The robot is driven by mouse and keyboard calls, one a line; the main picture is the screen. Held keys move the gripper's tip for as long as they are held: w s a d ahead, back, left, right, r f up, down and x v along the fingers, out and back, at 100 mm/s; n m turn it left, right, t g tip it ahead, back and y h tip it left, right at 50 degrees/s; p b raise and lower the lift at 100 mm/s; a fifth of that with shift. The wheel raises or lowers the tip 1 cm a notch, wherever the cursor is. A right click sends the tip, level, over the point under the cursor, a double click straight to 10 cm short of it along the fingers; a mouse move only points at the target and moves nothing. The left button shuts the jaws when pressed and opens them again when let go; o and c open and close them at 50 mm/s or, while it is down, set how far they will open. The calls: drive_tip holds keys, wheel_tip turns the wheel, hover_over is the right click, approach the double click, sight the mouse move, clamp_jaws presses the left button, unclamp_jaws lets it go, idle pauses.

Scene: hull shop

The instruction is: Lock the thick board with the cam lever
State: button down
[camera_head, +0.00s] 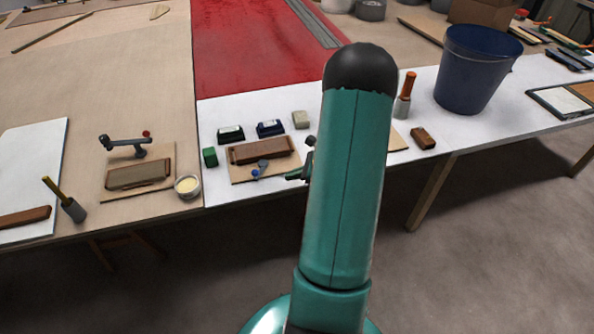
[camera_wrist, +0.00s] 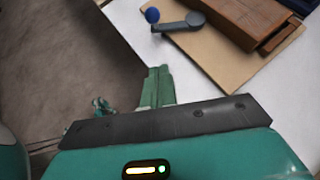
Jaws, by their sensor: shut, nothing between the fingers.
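Two board fixtures show in the head view. The middle base plate (camera_head: 237,172) bears a reddish-brown board (camera_head: 262,151), with a grey cam lever (camera_head: 262,164) with a blue knob at its front edge. In the wrist view this lever (camera_wrist: 183,23) lies beside the brown board (camera_wrist: 240,17). The left base plate (camera_head: 113,190) bears a greyish-brown board (camera_head: 138,175) and a dark lever (camera_head: 125,142) with a red knob behind it. I cannot tell which board is the thick one. My gripper (camera_wrist: 157,88) is shut and empty, apart from the blue-knobbed lever.
A green block (camera_head: 210,157), two dark boxes (camera_head: 231,134) (camera_head: 270,128) and a beige block (camera_head: 300,119) stand around the middle fixture. A round tin (camera_head: 188,186) sits between the fixtures. A blue bucket (camera_head: 474,75) stands at right. My arm hides part of the table.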

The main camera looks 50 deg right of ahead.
sight(257, 178)
drive_tip(key=x, duration=0.5)
drive_tip(key=shift+w+a+f, duration=0.15)
drive_tip(key=shift+w, duration=0.05)
drive_tip(key=shift+w+a+r, duration=0.3)
drive_tip(key=shift+w, duration=0.3)
drive_tip(key=shift+w+a+r, duration=0.25)
drive_tip(key=shift+w+r, duration=0.05)
drive_tip(key=shift+w, duration=0.25)
drive_tip(key=shift+w+a+r, duration=0.2)
drive_tip(key=shift+w, duration=0.3)
